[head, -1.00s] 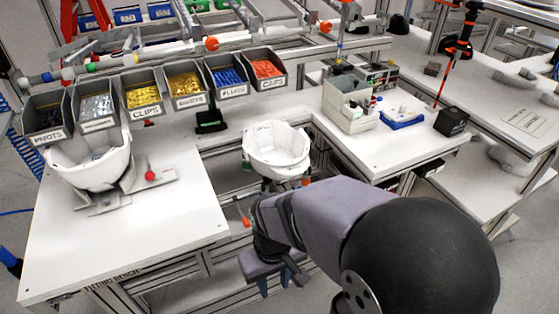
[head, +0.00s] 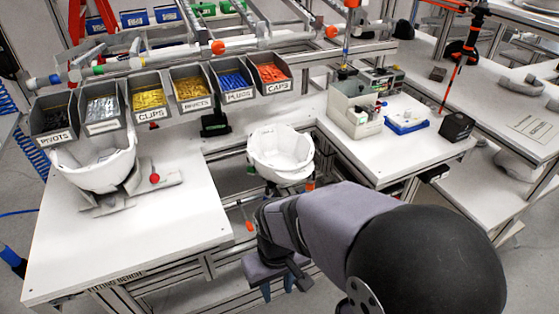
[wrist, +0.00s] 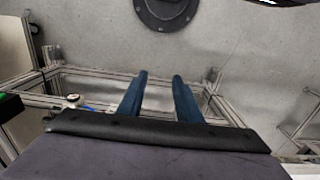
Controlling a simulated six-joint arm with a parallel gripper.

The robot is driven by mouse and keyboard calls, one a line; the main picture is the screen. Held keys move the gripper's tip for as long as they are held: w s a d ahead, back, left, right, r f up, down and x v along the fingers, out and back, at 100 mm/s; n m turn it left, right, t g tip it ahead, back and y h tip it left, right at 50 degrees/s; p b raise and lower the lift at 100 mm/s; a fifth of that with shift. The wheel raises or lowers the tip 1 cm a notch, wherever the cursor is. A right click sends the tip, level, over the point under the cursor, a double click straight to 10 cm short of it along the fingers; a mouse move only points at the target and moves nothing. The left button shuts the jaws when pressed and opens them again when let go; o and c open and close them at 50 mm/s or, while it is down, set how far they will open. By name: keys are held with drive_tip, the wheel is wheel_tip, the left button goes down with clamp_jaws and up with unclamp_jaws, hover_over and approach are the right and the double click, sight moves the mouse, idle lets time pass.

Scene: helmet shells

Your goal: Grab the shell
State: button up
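A white helmet shell (head: 281,153) sits open side up on a stand in the gap between the two benches. A second white shell (head: 98,168) sits on a metal fixture with a red knob on the left bench. My gripper (head: 279,289) hangs low in front of the middle shell, below bench height and apart from both shells. In the wrist view my gripper (wrist: 158,82) shows two blue fingers spread with an empty gap between them.
Labelled bins of small parts (head: 155,98) line the back of the left bench (head: 150,235). The right bench (head: 400,155) holds a grey-white box (head: 352,110), a blue tray (head: 406,120) and a black box (head: 456,126). Metal frame bars run beside my gripper.

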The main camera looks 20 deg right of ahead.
drive_tip(key=o, duration=0.5)
drive_tip(key=shift+c, duration=0.2)
drive_tip(key=w+d+t+b, duration=0.1)
drive_tip(key=w+d+t, duration=0.3)
drive_tip(key=w+d, duration=0.2)
drive_tip(key=w+d+f+t+b, duration=0.1)
drive_tip(key=w+d+t, duration=0.3)
drive_tip(key=w+d, duration=0.3)
drive_tip(key=w+d+f+n+t+h+b, duration=0.1)
drive_tip(key=w+d+t, duration=0.3)
drive_tip(key=w, duration=0.7)
drive_tip(key=shift+d+f, duration=0.2)
drive_tip(key=shift+d, duration=1)
drive_tip(key=shift+w+a+f+m+t+y, duration=0.25)
drive_tip(key=shift+w+a+m+t+y, duration=0.25)
drive_tip(key=shift+w+a+t, duration=0.25)
